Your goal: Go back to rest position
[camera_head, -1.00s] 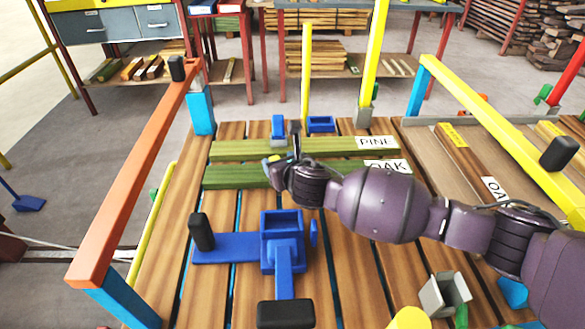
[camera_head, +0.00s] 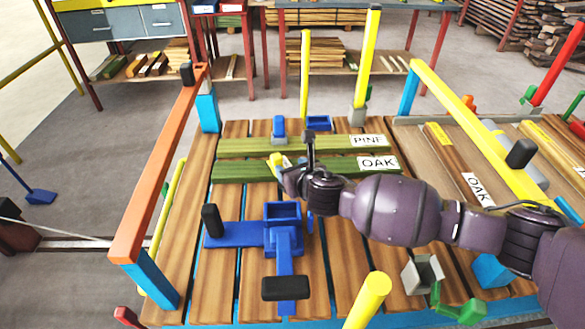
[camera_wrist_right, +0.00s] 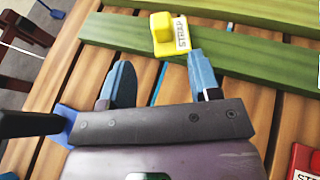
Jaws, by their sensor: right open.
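My right gripper (camera_wrist_right: 160,80) is open and empty in the right wrist view, its two blue-grey fingers apart above the slatted wooden deck. A yellow block labelled STRAP (camera_wrist_right: 165,35) sits on a green board just beyond the fingertips, apart from them. In the head view my right arm reaches in from the right, with its gripper (camera_head: 283,168) near the green boards. The board by the OAK label (camera_head: 230,170) lies in front of the board by the PINE label (camera_head: 240,147). My left gripper does not show.
A blue clamp-like fixture (camera_head: 283,240) with black handles stands on the deck in front of the arm. An orange rail (camera_head: 160,160) bounds the left side and a yellow rail (camera_head: 470,125) the right. Yellow posts (camera_head: 305,75) rise behind. A grey bracket (camera_head: 423,273) stands at front right.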

